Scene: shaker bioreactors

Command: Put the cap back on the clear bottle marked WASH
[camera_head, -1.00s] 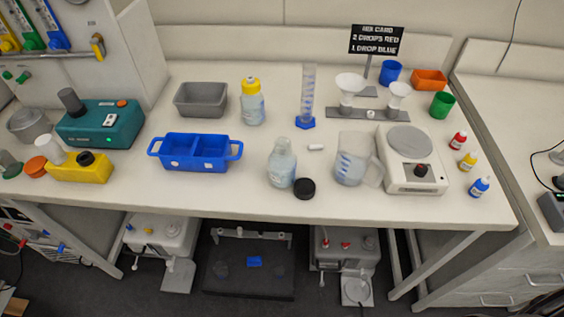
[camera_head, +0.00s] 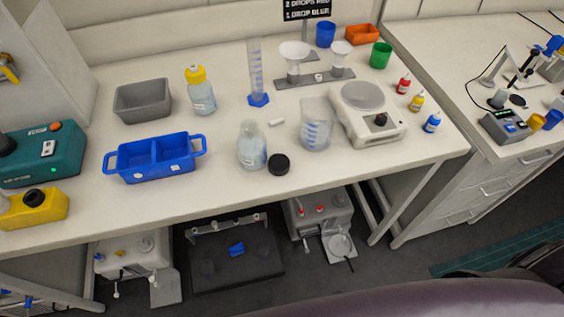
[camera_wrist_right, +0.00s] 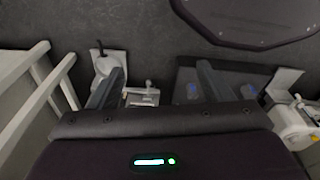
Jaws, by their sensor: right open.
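A clear bottle (camera_head: 252,147) without a cap stands upright near the front edge of the bench, with a label too small to read. A black cap (camera_head: 279,164) lies on the bench just right of the bottle's base, apart from or barely touching it. A second clear bottle with a yellow cap (camera_head: 200,92) stands further back. My right gripper (camera_wrist_right: 160,85) shows in the right wrist view with its two fingers apart and nothing between them, over the floor. Neither gripper shows in the head view.
A blue two-part tray (camera_head: 155,158) is left of the bottle, and a beaker (camera_head: 315,126) and a scale (camera_head: 367,112) are right of it. A small white piece (camera_head: 276,122) lies behind. A measuring cylinder (camera_head: 257,75) stands further back. The bench front before the bottle is clear.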

